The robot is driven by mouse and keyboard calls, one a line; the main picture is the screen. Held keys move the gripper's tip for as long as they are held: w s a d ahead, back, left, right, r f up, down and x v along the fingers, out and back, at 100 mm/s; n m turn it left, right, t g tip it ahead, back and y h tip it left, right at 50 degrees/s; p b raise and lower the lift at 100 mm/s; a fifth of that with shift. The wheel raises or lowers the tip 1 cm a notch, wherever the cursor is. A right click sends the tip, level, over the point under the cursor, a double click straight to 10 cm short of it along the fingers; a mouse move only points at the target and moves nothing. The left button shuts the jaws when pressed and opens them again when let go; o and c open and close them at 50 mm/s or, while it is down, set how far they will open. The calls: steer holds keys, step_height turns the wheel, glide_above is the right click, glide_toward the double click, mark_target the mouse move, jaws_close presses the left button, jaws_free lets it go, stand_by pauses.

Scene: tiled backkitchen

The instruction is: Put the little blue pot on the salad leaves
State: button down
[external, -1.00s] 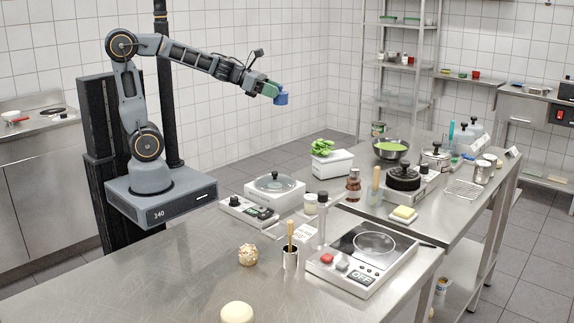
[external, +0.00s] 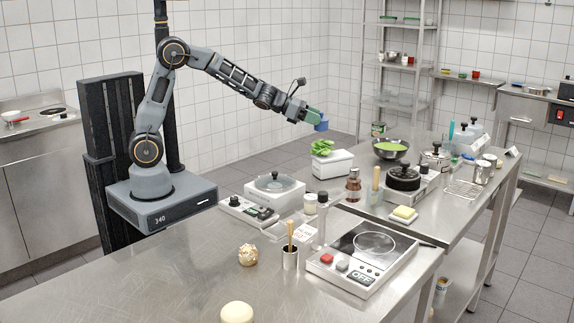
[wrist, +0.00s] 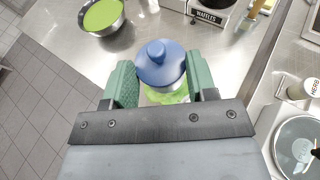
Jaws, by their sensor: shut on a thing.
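The little blue pot (wrist: 160,66) has a round lid with a knob and sits between the two green fingers of my gripper (wrist: 161,82) in the wrist view. My gripper is shut on it. In the external view the blue pot (external: 321,122) hangs in the air at the end of my gripper (external: 312,117). The salad leaves (external: 322,147) lie on a white box-like scale (external: 333,164) on the far table, below the pot. In the wrist view the leaves (wrist: 165,97) show behind and below the pot, partly hidden by it.
A dark bowl of green contents (external: 391,149) stands right of the leaves. A brown bottle (external: 353,186) and a black-lidded waffle maker (external: 403,178) stand on the tables. The air around the pot is clear.

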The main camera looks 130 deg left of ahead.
mark_target(315, 127)
steer(key=shift+w+a+f+b, duration=0.1)
steer(key=shift+f+b, duration=0.1)
steer(key=shift+f, duration=0.7)
steer(key=shift+w+a+f+b, duration=0.1)
steer(key=shift+f+b, duration=0.05)
steer(key=shift+f, duration=0.75)
steer(key=shift+f, duration=0.15)
steer(key=shift+c, duration=2.1)
jaws_free()
steer(key=shift+r, duration=0.25)
steer(key=v, duration=1.2)
steer(key=shift+b, duration=0.3)
